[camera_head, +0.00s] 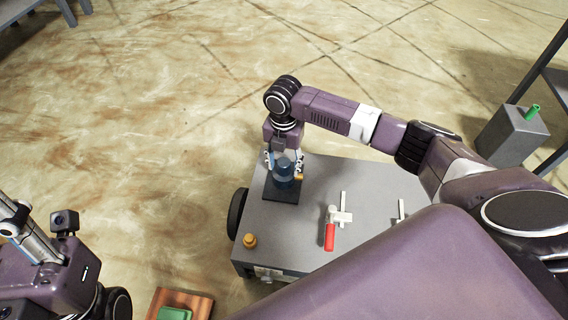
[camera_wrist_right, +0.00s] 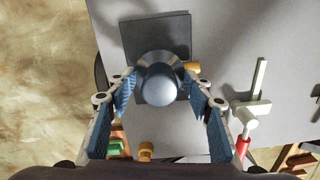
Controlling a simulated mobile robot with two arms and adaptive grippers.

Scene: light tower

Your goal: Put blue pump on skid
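The blue pump (camera_head: 284,170) stands upright on a dark square plate (camera_head: 282,194) on top of a grey wheeled cart (camera_head: 310,250). The plate may be the skid. In the right wrist view the round top of the pump (camera_wrist_right: 157,82) shows between my finger pads, over the dark plate (camera_wrist_right: 155,32). My right gripper (camera_head: 285,168) points down around the pump. Its fingers (camera_wrist_right: 163,92) are spread, with a gap visible on the right side of the pump. My left gripper (camera_head: 12,216) is at the left edge, partly cut off, away from the cart.
On the cart are a brass fitting (camera_head: 249,240), a red-handled white valve (camera_head: 330,235) and another white part (camera_head: 401,208). A wooden board with a green block (camera_head: 174,314) lies at the bottom. A grey box (camera_head: 512,136) with a green stub stands at right. The floor behind is clear.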

